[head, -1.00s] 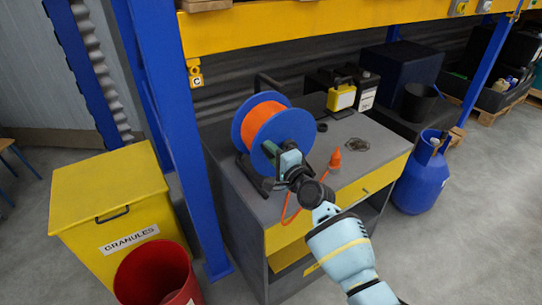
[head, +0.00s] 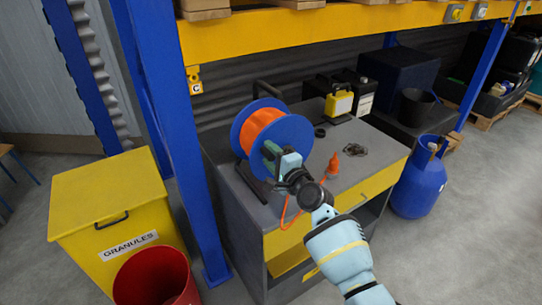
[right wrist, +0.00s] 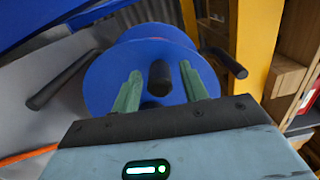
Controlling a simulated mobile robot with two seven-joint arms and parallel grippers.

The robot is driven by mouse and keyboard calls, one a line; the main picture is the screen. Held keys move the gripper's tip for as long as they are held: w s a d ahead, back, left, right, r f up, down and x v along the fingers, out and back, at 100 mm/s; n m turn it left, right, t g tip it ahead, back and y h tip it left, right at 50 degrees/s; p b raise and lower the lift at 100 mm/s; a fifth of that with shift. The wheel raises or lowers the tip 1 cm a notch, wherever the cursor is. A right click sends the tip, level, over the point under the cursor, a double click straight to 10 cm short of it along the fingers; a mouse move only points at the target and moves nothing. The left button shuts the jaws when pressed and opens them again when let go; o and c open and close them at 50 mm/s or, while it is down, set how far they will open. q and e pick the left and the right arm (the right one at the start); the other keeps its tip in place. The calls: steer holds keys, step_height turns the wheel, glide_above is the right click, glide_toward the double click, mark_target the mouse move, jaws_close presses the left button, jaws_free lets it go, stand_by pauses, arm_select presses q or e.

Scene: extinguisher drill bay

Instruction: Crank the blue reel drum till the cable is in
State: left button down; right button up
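The blue reel drum (head: 295,132) stands on the grey bench, with orange cable (head: 262,122) wound between its flanges. A loose length of cable (head: 284,212) hangs over the bench's front edge, and its orange plug (head: 333,163) lies on the top. My right gripper (head: 270,150) is at the drum's face. In the right wrist view its green fingers (right wrist: 160,82) stand apart on either side of the black crank knob (right wrist: 160,74), with gaps showing beside it. In the head view the gripper hides the knob. My left gripper is not in view.
Black frame bars (right wrist: 60,80) flank the drum. A blue rack post (head: 175,140) stands close on its left, and a yellow beam (head: 330,30) runs above. A yellow granules bin (head: 110,200) and red bucket (head: 155,278) stand left.

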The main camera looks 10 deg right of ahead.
steer(key=shift+d, duration=0.1)
steer(key=p+v, duration=0.1)
steer(key=v, duration=0.5)
steer(key=shift+r, duration=0.1)
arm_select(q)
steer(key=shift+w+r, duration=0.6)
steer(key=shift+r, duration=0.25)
arm_select(e)
steer(key=shift+v, duration=0.85)
